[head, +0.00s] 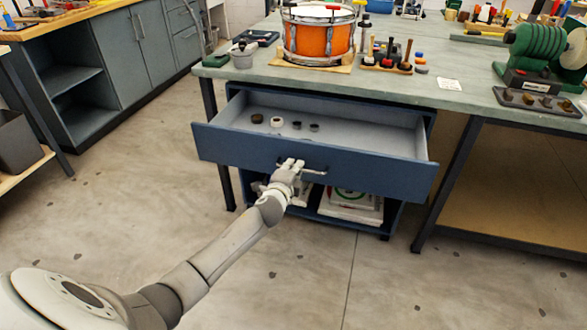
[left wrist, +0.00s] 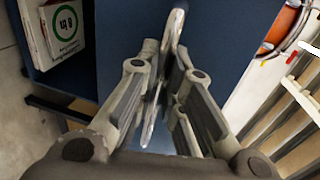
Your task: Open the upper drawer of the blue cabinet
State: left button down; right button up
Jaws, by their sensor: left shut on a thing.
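The blue cabinet (head: 397,212) stands under the workbench. Its upper drawer (head: 225,144) is pulled well out, and its light inside shows several small round pieces (head: 277,121) near the back left. My left gripper (head: 291,167) is at the middle of the drawer front, on the metal bar handle (head: 314,171). In the left wrist view the fingers (left wrist: 163,95) are on both sides of the handle (left wrist: 176,30), shut on it, with the blue drawer front (left wrist: 125,40) behind. My right gripper is not in view.
Below the drawer, an open space of the cabinet holds white boxes (head: 350,208). On the workbench (head: 265,77) stand an orange drum (head: 318,38), a tool rack (head: 386,62) and a green machine (head: 540,48). The floor (head: 310,270) in front is clear.

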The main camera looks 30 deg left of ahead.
pick_arm(q)
jog(key=c, duration=1.5)
grip_release()
jog(key=shift+c, duration=0.2)
jog(key=v, duration=1.2)
